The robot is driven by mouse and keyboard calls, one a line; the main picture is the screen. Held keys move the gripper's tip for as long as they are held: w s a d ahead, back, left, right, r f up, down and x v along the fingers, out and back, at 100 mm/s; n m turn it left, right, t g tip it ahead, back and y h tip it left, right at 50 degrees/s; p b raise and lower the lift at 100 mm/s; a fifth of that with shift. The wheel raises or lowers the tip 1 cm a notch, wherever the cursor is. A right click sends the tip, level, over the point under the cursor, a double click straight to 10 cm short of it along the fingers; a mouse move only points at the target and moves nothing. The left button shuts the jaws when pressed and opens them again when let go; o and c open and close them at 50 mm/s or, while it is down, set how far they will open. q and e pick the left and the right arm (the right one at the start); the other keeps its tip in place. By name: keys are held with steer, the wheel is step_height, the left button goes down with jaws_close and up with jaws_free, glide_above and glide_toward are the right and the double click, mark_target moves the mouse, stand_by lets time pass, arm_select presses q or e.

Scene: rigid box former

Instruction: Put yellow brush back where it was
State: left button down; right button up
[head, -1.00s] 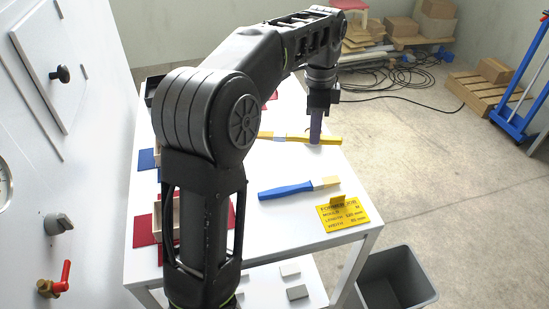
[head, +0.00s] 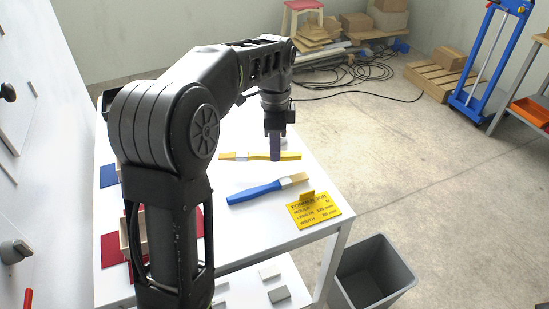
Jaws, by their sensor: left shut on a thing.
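The yellow brush (head: 289,156) is in the head view over the far right part of the white table, its handle pointing right and its bristle end to the left. My left gripper (head: 275,152) points down and is shut on it near the middle. The jaws hide part of the brush. I cannot tell whether the brush touches the table. A blue brush (head: 258,193) lies nearer to me on the table, slightly tilted in the picture. My right gripper is out of view.
A yellow sign plate (head: 320,211) sits at the table's (head: 245,222) near right corner. Red and blue mats with wooden formers are along the left, partly behind my arm. A grey bin (head: 372,272) stands on the floor to the right. Bare tabletop surrounds the blue brush.

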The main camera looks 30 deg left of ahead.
arm_select(q)
steer(key=shift+f, duration=1.9)
steer(key=c, duration=1.3)
jaws_free()
steer(key=shift+o, duration=0.2)
step_height(320, 180, up, 9)
steer(key=shift+r+p, duration=0.95)
steer(key=shift+p, duration=0.05)
steer(key=shift+r+p, duration=0.6)
steer(key=shift+p, duration=0.05)
